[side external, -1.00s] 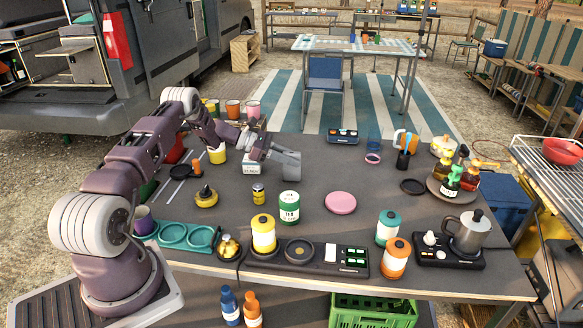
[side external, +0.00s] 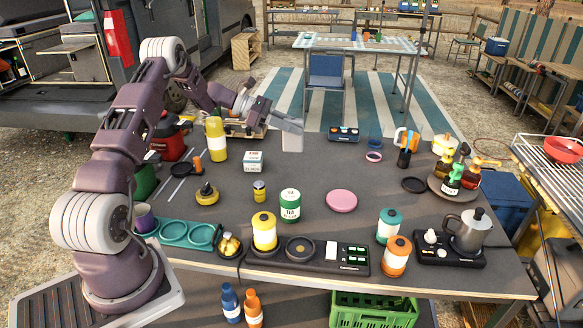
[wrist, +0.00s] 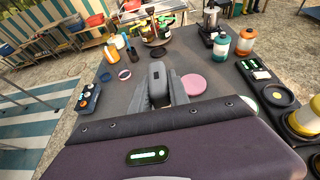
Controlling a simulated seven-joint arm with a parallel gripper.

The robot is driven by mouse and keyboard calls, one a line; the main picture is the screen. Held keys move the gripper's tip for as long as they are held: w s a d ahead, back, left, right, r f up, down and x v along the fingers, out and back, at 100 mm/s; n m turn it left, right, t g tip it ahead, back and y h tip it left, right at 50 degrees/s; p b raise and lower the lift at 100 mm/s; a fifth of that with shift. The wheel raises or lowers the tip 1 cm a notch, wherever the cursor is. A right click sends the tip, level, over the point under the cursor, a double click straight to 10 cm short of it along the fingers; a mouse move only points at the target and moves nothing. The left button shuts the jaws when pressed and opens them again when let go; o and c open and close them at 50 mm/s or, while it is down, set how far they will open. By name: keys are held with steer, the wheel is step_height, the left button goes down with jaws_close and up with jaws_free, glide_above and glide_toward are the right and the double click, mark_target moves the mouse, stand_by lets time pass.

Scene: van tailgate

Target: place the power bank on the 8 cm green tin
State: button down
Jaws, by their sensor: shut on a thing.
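My gripper (side external: 287,121) is above the far middle of the table, shut on a grey block that I take to be the power bank (side external: 292,143). In the wrist view the power bank (wrist: 156,76) shows its rounded grey end between the fingers of my gripper (wrist: 160,97). The green tin (side external: 290,207), labelled TEA with a pale lid, stands upright near the middle of the table. It is nearer the camera than my gripper and well apart from it. Nothing rests on its lid.
A pink disc (side external: 342,200) lies right of the tin, and a small yellow tin (side external: 259,191) stands left. A white-labelled box (side external: 253,160) and a yellow cylinder (side external: 217,140) stand further left. A yellow canister (side external: 264,234) stands in front. Bare table lies between box and disc.

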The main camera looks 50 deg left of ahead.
steer(key=s+d+r, duration=0.6)
steer(key=s+d, duration=0.3)
steer(key=d, duration=0.3)
steer(key=shift+m+g, duration=0.3)
steer(key=f, duration=0.6)
steer(key=s+f, duration=0.1)
steer(key=f, duration=0.2)
steer(key=shift+f, duration=0.3)
steer(key=c, duration=1.3)
jaws_free()
steer(key=shift+f, duration=0.15)
steer(key=shift+o, duration=0.2)
